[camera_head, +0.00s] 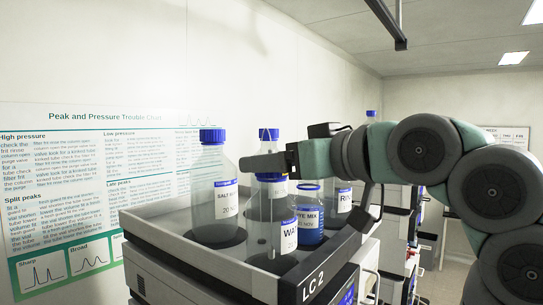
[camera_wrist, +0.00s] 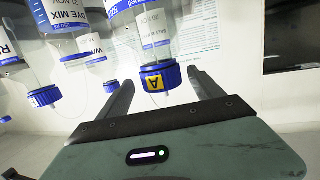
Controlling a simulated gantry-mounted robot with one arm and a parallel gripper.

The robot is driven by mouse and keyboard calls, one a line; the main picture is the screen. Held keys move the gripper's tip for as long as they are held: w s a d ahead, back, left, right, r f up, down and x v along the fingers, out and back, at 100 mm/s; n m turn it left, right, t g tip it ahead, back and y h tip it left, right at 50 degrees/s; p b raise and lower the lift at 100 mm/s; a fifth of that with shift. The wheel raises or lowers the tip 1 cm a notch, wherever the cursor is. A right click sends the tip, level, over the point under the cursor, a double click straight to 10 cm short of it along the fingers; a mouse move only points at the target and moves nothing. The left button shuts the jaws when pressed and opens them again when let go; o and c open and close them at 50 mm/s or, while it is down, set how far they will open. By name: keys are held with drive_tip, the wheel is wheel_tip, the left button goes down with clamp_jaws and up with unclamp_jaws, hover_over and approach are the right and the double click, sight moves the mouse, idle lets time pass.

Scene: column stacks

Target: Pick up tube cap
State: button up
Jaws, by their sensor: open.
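Several blue-capped bottles stand in the tray. In the wrist view, where the bottles appear upside down, a blue cap with a yellow label marked A (camera_wrist: 161,77) shows between my two fingers. I cannot tell which cap is the tube cap. My gripper (camera_head: 262,162) is open and reaches in from the right at bottle-neck height. The wrist view shows a gap on both sides of the cap, with no clear contact.
The tray (camera_head: 174,247) also holds a salt bottle (camera_head: 215,208), a dye mix bottle (camera_head: 310,218) and a bottle (camera_head: 287,239) at the front with a thin tube. More caps (camera_wrist: 45,97) crowd the left of the wrist view. A wall chart (camera_head: 70,170) hangs behind.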

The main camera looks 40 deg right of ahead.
drive_tip(key=w+p, duration=0.1)
drive_tip(key=w, duration=0.2)
drive_tip(key=shift+w+a+f+p, duration=0.1)
drive_tip(key=shift+w+f+p, duration=0.1)
drive_tip(key=shift+w+p, duration=0.2)
drive_tip(key=shift+f, duration=0.1)
drive_tip(key=c, duration=1.4)
drive_tip(key=shift+r+b, duration=0.4)
drive_tip(key=shift+r, duration=0.45)
wheel_tip(320, 180, up, 8)
drive_tip(key=p, duration=0.3)
drive_tip(key=shift+r, duration=0.2)
